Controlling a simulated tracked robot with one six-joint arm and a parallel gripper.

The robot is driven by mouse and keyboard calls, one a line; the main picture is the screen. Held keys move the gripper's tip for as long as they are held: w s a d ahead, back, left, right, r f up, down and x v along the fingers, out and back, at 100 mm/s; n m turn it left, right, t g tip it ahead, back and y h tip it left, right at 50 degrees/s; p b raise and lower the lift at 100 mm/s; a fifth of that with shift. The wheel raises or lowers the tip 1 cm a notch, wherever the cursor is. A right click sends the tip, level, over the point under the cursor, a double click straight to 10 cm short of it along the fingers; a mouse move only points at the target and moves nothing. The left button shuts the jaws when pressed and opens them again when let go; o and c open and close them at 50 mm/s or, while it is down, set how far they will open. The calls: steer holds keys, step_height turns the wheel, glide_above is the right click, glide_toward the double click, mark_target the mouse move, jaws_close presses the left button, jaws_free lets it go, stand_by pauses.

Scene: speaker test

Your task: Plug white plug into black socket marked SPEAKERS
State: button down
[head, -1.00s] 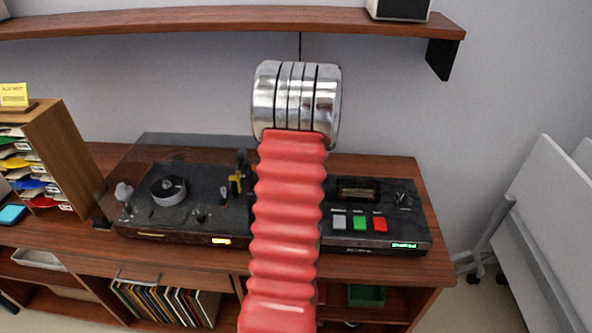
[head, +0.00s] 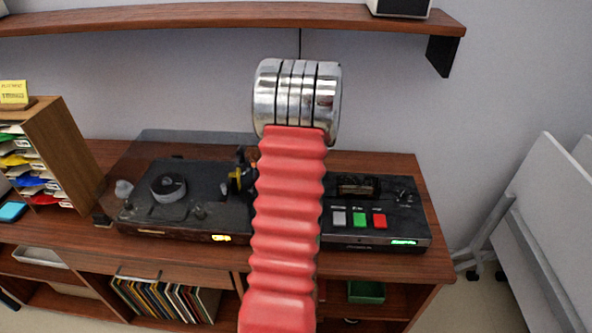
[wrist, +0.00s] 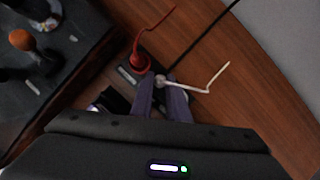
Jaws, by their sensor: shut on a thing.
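In the wrist view my gripper (wrist: 162,90) is shut on the white plug (wrist: 161,79), which sits between its fingertips. A short bent white lead (wrist: 207,90) runs from the plug to the right. Just beyond and left of it, a red plug (wrist: 139,63) with a red lead stands at a dark socket block (wrist: 125,76) beside the black unit. The white plug is close to this block; I cannot tell whether it touches a socket. No SPEAKERS marking is readable. In the head view my red arm hides the gripper and plug.
A black cable (wrist: 197,40) crosses the wooden top near the plug. The turntable (head: 185,195) and a control unit with coloured buttons (head: 375,235) stand on the wooden cabinet (head: 435,268). A shelf (head: 220,20) hangs above. A card rack (head: 70,150) is at left.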

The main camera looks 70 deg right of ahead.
steer(key=c, duration=1.6)
jaws_free()
steer(key=shift+o, duration=0.3)
steer(key=o, duration=0.3)
steer(key=shift+r, duration=0.15)
steer(key=shift+r, duration=2.4)
